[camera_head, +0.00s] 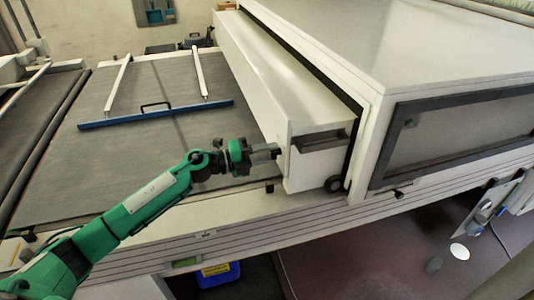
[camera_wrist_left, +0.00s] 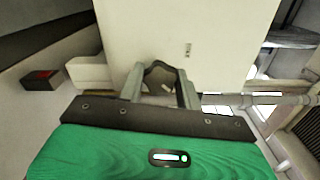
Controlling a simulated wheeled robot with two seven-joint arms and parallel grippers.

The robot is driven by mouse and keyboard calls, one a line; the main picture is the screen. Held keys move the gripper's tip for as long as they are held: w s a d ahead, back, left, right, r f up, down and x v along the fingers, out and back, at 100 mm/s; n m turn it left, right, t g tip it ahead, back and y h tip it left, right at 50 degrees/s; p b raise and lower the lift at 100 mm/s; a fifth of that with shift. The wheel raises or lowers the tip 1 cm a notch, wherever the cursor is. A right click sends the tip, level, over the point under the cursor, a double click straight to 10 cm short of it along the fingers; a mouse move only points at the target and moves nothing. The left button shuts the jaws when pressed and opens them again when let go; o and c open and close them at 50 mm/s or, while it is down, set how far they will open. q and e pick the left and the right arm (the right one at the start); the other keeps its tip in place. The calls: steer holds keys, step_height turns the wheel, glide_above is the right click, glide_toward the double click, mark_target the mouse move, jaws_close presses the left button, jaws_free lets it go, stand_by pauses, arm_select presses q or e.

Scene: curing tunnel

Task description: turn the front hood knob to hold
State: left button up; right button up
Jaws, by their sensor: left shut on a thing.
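The white hood (camera_head: 290,85) is a long box over the belt, with its narrow end toward me. My left gripper (camera_head: 277,152) comes in from the left and meets this end near its left edge. In the left wrist view my gripper's two grey fingers (camera_wrist_left: 162,82) are shut on a small dark knob (camera_wrist_left: 158,68) on the pale panel (camera_wrist_left: 200,35). The fingers hide most of the knob, and I cannot read its setting. In the head view the knob is hidden behind the fingers. My right gripper is not in view.
A dark handle recess (camera_head: 318,142) and a black round part (camera_head: 333,184) are right of my gripper. A blue bar (camera_head: 155,115) crosses the grey belt (camera_head: 120,160). The large white tunnel housing (camera_head: 400,45) stands to the right. A blue container (camera_head: 217,274) sits below.

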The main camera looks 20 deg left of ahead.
arm_select(q)
steer(key=o, duration=1)
steer(key=shift+s+a+f, duration=0.2)
steer(key=shift+s+a, duration=0.1)
steer(key=shift+a, duration=0.15)
steer(key=b+v, duration=0.2)
steer(key=v, duration=0.4)
steer(key=b+v, duration=0.2)
steer(key=v, duration=0.4)
steer(key=shift+s+a+r, duration=0.2)
steer(key=shift+s+a, duration=0.05)
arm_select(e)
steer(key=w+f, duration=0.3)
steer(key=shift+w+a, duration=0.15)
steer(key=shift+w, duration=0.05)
